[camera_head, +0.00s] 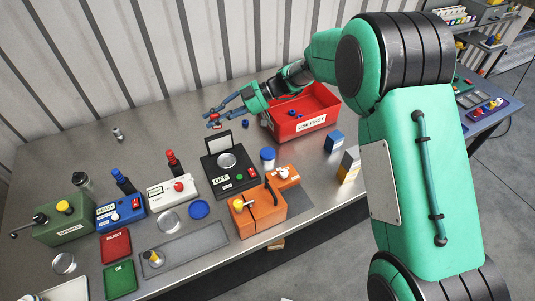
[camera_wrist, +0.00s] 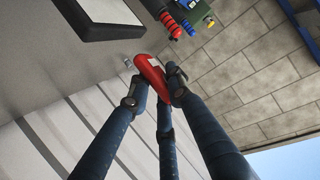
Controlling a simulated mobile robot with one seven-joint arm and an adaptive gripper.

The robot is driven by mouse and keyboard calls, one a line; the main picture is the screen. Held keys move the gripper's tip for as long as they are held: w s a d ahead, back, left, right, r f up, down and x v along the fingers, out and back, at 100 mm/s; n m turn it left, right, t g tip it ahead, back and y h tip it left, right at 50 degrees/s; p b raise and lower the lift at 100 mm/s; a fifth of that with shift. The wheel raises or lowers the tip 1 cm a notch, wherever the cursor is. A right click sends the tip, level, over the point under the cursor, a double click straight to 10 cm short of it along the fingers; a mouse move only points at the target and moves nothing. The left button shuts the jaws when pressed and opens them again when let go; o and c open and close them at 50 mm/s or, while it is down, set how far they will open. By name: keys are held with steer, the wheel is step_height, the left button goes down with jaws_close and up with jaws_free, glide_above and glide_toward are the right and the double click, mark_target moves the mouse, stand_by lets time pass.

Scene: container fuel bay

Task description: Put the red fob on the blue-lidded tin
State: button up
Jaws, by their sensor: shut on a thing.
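My gripper (camera_head: 212,117) is at the end of my outstretched arm, above the back of the bench and left of the red bin. It is shut on the red fob (camera_head: 214,118). In the wrist view the red fob (camera_wrist: 151,74) sits tilted between the blue-grey fingertips, which cover part of it. The blue-lidded tin (camera_head: 267,159) is a small white cylinder with a blue top. It stands upright on the bench, right of the black scale-like box and nearer than the gripper. Its top looks bare.
The red "USE FIRST" bin (camera_head: 303,127) holds small blue things. A black box with a raised panel (camera_head: 228,172), an orange unit (camera_head: 258,212) and a blue box (camera_head: 334,142) stand around the tin. A flat blue disc (camera_head: 199,210) lies left.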

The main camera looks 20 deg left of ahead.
steer(key=w+d+m+t, duration=0.1)
steer(key=w+d, duration=0.1)
steer(key=d, duration=0.6)
steer(key=w+d+f+t+y, duration=0.1)
steer(key=w+d, duration=0.1)
steer(key=d, duration=0.6)
steer(key=shift+w+d+f+m, duration=0.15)
steer(key=shift+d+f+m, duration=0.05)
steer(key=shift+d+m, duration=0.2)
steer(key=b, duration=0.1)
glide_above(266, 152)
steer(key=shift+f, duration=3.1)
steer(key=shift+d+f, duration=0.1)
steer(key=shift+f, duration=0.05)
steer(key=shift+f+b, duration=0.4)
steer(key=shift+f, duration=1.35)
steer(key=shift+f, duration=0.15)
steer(key=o, duration=1)
steer(key=shift+c, duration=0.2)
